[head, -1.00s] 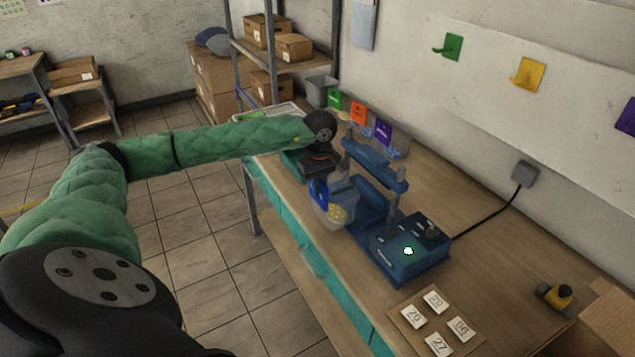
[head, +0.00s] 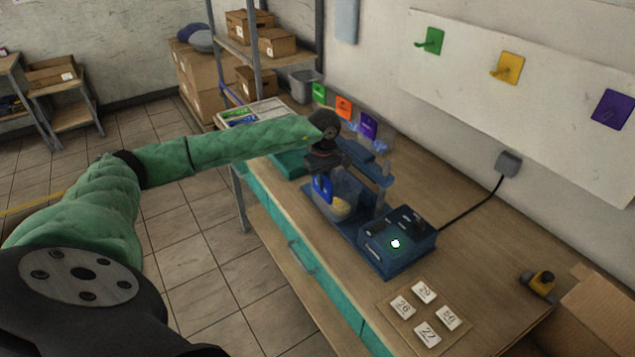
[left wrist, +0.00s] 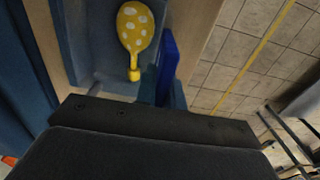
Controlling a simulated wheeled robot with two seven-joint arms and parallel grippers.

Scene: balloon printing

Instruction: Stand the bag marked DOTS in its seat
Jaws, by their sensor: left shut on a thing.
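My left gripper (head: 323,166) reaches in from the left over the bench, pointing down beside the blue machine (head: 397,243). It is shut on a clear bag (head: 350,190) with a yellow, white-dotted balloon (head: 341,207) low in it. A bright blue piece (head: 322,189) with a white mark hangs under the gripper; its lettering is not legible. The left wrist view shows the dotted balloon (left wrist: 136,30) and the bright blue piece (left wrist: 167,60) ahead of the dark gripper body. I cannot tell which spot is the seat. My right gripper is not in view.
Green (head: 319,92), orange (head: 344,106) and purple (head: 369,126) cards stand behind the arm. A blue upright frame (head: 372,165) is close to the gripper. A board with several number tags (head: 400,325) lies in front. The right part of the bench top is mostly clear.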

